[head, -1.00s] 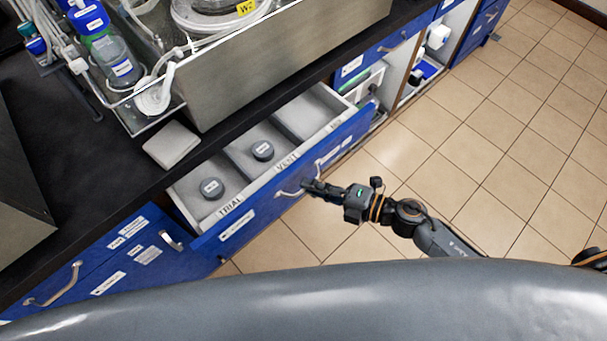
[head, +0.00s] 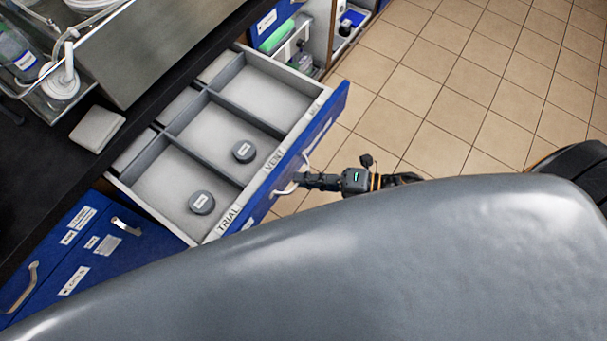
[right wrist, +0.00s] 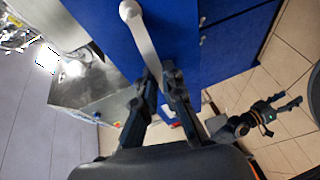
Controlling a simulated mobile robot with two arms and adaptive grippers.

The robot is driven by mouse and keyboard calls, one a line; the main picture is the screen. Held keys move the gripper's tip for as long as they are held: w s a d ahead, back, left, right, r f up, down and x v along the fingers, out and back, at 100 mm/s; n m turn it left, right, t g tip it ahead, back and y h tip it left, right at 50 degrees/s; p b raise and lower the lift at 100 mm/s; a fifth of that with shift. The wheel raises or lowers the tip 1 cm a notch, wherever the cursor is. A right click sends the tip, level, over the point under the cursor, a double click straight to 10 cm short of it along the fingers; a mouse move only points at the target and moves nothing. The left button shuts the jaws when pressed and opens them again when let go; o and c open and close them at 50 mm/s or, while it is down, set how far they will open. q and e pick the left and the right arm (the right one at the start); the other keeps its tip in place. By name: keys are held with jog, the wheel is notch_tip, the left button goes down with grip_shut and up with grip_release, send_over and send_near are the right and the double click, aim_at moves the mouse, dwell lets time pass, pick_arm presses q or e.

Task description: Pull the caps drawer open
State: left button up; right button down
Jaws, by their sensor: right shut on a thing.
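The caps drawer (head: 266,94) stands well out from the blue cabinet in the head view, its inside divided into grey compartments. One dark round cap (head: 201,202) lies in the TRIAL compartment and another (head: 243,151) in the VENT compartment. My right gripper (head: 298,181) is shut on the drawer's metal handle (head: 284,191). In the right wrist view its fingers (right wrist: 160,82) close around the lower end of the handle bar (right wrist: 142,38). My left gripper (right wrist: 284,112) shows small at the right of that view, its fingers spread, apart from the drawer.
The dark worktop (head: 35,165) holds a grey pad (head: 97,128) and a metal-sided unit (head: 150,45). A closed blue cabinet front (head: 60,265) lies at lower left. An open cabinet bay (head: 290,50) lies beyond the drawer. Tiled floor (head: 470,100) at right is clear.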

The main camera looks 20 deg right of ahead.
dwell(0.3)
jog(key=c, duration=1.4)
grip_release()
jog(key=shift+c, duration=0.2)
jog(key=v, duration=1.2)
